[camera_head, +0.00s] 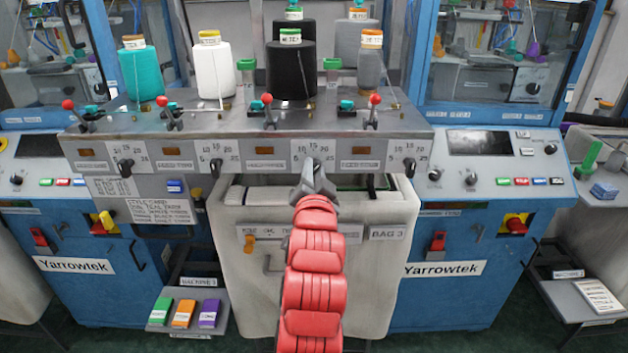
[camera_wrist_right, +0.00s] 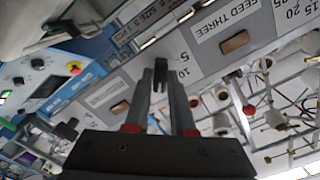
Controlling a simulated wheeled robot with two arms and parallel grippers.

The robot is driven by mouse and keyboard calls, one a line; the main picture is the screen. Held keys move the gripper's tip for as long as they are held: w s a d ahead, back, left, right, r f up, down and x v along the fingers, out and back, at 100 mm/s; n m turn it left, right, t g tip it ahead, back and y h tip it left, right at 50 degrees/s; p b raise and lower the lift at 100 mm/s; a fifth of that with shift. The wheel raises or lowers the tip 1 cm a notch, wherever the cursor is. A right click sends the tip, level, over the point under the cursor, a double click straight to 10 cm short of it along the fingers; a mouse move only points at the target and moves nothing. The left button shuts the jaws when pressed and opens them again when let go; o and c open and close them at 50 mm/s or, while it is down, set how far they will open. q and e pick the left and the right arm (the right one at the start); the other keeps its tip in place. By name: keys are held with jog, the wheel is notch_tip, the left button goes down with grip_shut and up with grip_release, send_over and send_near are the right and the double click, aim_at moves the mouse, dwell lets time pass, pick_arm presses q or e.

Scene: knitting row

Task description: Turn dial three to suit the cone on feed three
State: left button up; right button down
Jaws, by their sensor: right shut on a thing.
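My right gripper (camera_head: 315,178) reaches in from below and is shut on dial three, the third dial from the left on the grey feed panel. In the right wrist view its two fingers close around the dark knob of dial three (camera_wrist_right: 158,88). The scale plate (camera_head: 308,148) stands above the knob; the gripper hides the knob's pointer, so I cannot tell its setting. The plate marked FEED THREE (camera_wrist_right: 213,18) shows beside the fingers in the wrist view. A black cone (camera_head: 291,72) with a small label stands on feed three. My left gripper is not in view.
The other dials (camera_head: 125,166) sit along the same panel. Red-knobbed levers (camera_head: 267,100) stand above them. A teal cone (camera_head: 140,75), a white cone (camera_head: 212,72) and a grey cone (camera_head: 370,70) stand on the other feeds. A style card (camera_head: 150,190) hangs at left, and a pale bag (camera_head: 230,290) below the panel.

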dwell(0.5)
jog(key=c, duration=0.8)
grip_release()
jog(key=shift+s, duration=0.1)
jog(key=shift+s+b, duration=7.9)
jog(key=shift+s, duration=0.75)
